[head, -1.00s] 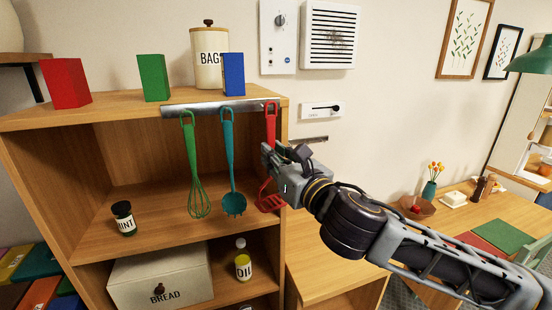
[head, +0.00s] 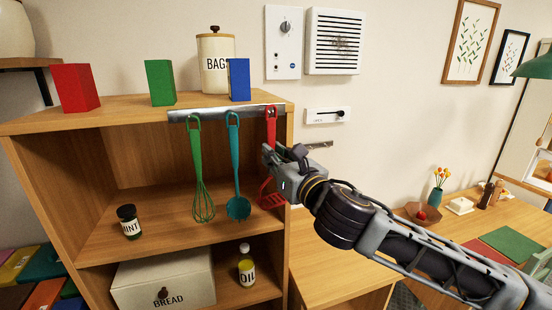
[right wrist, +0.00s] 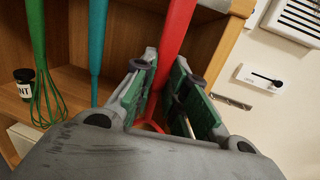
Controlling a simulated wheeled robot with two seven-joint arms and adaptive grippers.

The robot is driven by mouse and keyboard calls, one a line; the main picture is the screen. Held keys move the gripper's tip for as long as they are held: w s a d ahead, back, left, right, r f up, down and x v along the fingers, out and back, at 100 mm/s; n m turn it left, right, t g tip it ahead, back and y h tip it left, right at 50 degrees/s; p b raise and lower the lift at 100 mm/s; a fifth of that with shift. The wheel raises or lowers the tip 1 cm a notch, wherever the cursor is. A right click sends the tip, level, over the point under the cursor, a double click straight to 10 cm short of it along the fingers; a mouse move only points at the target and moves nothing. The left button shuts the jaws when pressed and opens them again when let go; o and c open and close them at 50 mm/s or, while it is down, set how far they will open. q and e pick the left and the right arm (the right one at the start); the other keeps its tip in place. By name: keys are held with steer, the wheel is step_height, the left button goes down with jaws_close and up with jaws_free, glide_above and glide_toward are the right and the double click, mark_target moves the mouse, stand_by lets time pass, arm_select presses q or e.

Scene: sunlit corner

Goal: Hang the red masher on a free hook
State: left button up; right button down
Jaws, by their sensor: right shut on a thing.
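The red masher (head: 271,126) hangs upright, its handle loop at the right end of the metal hook rail (head: 215,113). I cannot tell whether the loop is on a hook or just in front of it. My right gripper (head: 268,158) is shut on the masher's handle, below the loop. In the right wrist view, the red handle (right wrist: 178,35) runs between the green-padded fingers (right wrist: 168,95). The masher's head (head: 270,198) shows below the gripper. A green whisk (head: 196,150) and a teal ladle (head: 235,150) hang on the rail to its left. My left gripper is not in view.
The wooden shelf unit (head: 90,205) carries the rail on its top front edge. A red block (head: 76,88), a green block (head: 160,83), a blue block (head: 239,80) and a canister (head: 214,50) stand on top. An oil bottle (head: 246,270) and bread box (head: 165,285) are below.

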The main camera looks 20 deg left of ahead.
steer(key=shift+w+a+f, duration=0.25)
steer(key=shift+w+f, duration=0.15)
steer(key=shift+f, duration=0.05)
stand_by(0.5)
steer(key=c, duration=1.3)
jaws_free()
steer(key=shift+c, duration=0.2)
steer(key=shift+f, duration=0.1)
steer(key=shift+s+d, duration=0.1)
steer(key=v, duration=1.1)
steer(key=shift+s+d, duration=0.2)
steer(key=shift+s, duration=0.05)
steer(key=shift+f, duration=0.1)
